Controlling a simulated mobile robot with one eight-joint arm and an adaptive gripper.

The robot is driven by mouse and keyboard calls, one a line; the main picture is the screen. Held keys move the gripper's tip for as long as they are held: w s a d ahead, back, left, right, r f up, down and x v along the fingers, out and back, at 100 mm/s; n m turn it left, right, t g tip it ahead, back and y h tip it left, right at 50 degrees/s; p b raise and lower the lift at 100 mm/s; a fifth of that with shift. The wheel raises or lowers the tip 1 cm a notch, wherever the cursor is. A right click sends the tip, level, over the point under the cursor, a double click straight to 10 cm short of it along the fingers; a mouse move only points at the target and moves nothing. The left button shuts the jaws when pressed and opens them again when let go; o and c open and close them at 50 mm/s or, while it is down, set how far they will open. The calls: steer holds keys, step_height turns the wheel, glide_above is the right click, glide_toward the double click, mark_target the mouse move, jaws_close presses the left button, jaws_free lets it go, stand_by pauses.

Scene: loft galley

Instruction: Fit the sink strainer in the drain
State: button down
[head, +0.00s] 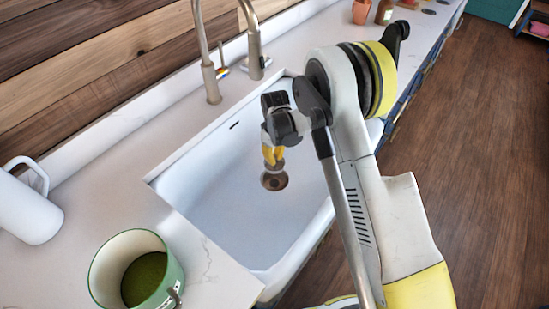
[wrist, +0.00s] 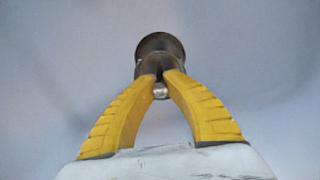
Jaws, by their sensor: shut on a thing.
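My gripper (head: 272,157) points down into the white sink (head: 228,187), just above the round brown drain (head: 283,183). Its yellow fingers are shut on the sink strainer (head: 271,169). In the wrist view the fingertips (wrist: 160,78) close around the strainer, and its small shiny round knob (wrist: 160,91) shows between them. The dark drain (wrist: 160,41) shows right beyond the fingertips there. The strainer overlaps the drain in both views. I cannot tell whether it touches the drain or hangs slightly above it; the fingers hide part of it.
Two metal taps (head: 211,82) stand behind the sink. A white jug (head: 28,208) and a green-rimmed pot (head: 104,271) are on the counter at left. A terracotta pot (head: 361,12) and a brown bottle (head: 384,12) stand at the far end. The sink floor around the drain is clear.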

steer(key=shift+f+b, duration=4.15)
steer(key=shift+f, duration=1.1)
steer(key=c, duration=1.5)
jaws_free()
steer(key=shift+o, duration=0.2)
steer(key=shift+r, duration=0.1)
step_height(320, 180, up, 12)
steer(key=shift+s, duration=0.1)
